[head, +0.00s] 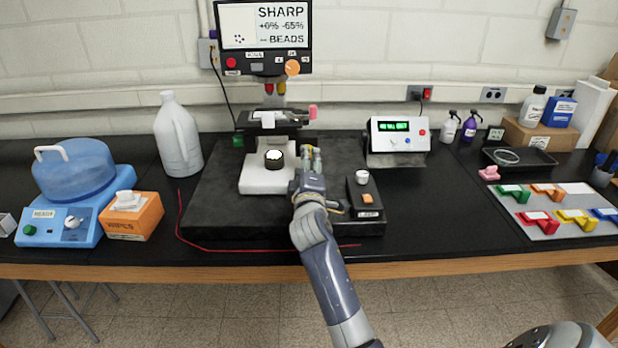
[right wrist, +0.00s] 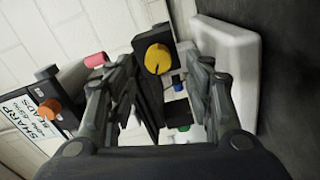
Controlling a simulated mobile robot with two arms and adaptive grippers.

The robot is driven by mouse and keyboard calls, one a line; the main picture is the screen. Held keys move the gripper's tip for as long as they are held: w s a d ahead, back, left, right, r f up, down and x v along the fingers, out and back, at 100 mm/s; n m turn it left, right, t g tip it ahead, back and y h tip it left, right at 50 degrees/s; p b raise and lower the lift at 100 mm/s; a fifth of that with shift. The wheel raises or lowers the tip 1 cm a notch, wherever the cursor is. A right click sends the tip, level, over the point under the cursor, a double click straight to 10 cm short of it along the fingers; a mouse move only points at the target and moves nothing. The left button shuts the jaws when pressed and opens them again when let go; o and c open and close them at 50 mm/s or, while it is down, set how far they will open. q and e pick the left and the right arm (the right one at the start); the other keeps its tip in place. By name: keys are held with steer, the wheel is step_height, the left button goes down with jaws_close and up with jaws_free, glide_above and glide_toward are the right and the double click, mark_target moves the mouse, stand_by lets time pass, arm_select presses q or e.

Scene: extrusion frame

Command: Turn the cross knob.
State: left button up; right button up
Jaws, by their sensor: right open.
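In the right wrist view a round yellow knob (right wrist: 158,58) with a dark mark sits on a black block of the bench device, between my finger lines and beyond the tips. I cannot make out a cross shape on it. In the head view my gripper covers that area. My right gripper (head: 311,158) is beside the device's white block (head: 266,181), to its right. Its fingers stand apart with nothing between them in the right wrist view (right wrist: 168,92). A pink knob (head: 312,112) is on the device's upper stage. My left gripper is not in view.
A dark round piece with a white top (head: 274,158) is on the white block. A control box (head: 365,196) stands right of my gripper. The SHARP monitor (head: 264,38) with an orange knob (head: 292,67) is above. A readout box (head: 397,140) is to the right.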

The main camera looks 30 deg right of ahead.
steer(key=v, duration=0.7)
steer(key=shift+s+r, duration=0.3)
